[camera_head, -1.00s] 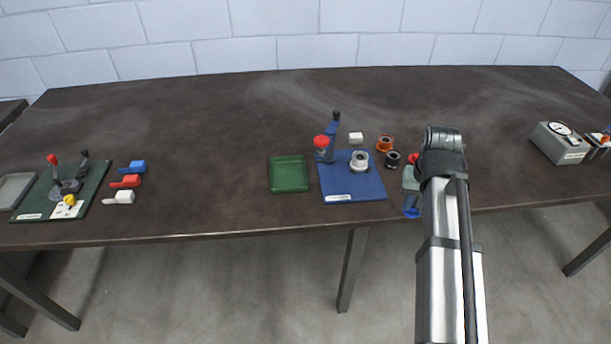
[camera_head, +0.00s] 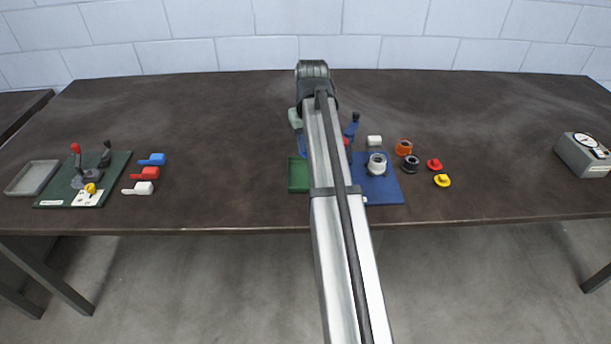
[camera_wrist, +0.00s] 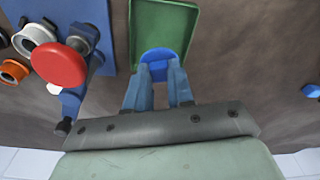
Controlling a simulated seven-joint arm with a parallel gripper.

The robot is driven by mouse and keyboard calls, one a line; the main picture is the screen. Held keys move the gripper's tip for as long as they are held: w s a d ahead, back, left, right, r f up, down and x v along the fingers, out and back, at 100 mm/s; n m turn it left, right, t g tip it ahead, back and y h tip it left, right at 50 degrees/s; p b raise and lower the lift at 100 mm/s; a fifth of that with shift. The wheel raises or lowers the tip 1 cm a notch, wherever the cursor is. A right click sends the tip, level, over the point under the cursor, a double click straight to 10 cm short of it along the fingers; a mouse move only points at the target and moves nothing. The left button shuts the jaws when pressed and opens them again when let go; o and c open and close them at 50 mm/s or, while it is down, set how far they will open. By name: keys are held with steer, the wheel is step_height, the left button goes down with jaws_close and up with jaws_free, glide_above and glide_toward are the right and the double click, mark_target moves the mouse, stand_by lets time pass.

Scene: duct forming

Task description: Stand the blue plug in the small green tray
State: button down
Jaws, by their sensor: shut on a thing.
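In the wrist view my gripper (camera_wrist: 158,90) is shut on the blue plug (camera_wrist: 157,66), whose round blue top shows between the fingertips. The small green tray (camera_wrist: 172,18) lies just beyond and below the plug in that view. In the head view the green tray (camera_head: 298,175) is partly hidden behind my arm, and the fingers and plug are mostly hidden too. I cannot tell whether the plug touches the tray floor.
A blue board (camera_head: 388,190) with a lever press, red knob (camera_wrist: 58,64) and white ring (camera_head: 377,163) stands beside the tray. Orange (camera_head: 404,148) and black rings, a red plug (camera_head: 434,165) and yellow plug (camera_head: 442,181) lie to the right. Open table lies left of the tray.

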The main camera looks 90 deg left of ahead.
steer(key=a, duration=0.1)
steer(key=a+n, duration=0.1)
steer(key=shift+s+a+r, duration=0.15)
steer(key=shift+a+r, duration=0.15)
steer(key=shift+r, duration=0.05)
steer(key=shift+n, duration=0.7)
steer(key=shift+d+n+g, duration=0.2)
steer(key=shift+n+g, duration=0.1)
steer(key=shift+n, duration=0.9)
steer(key=shift+f+n, duration=0.2)
steer(key=shift+n, duration=0.1)
steer(key=shift+f, duration=4.85)
steer(key=shift+f, duration=0.1)
steer(key=c, duration=1)
jaws_free()
steer(key=r, duration=0.8)
steer(key=d+r, duration=0.1)
steer(key=r, duration=0.3)
steer(key=shift+w+r, duration=0.1)
steer(key=shift+w, duration=0.3)
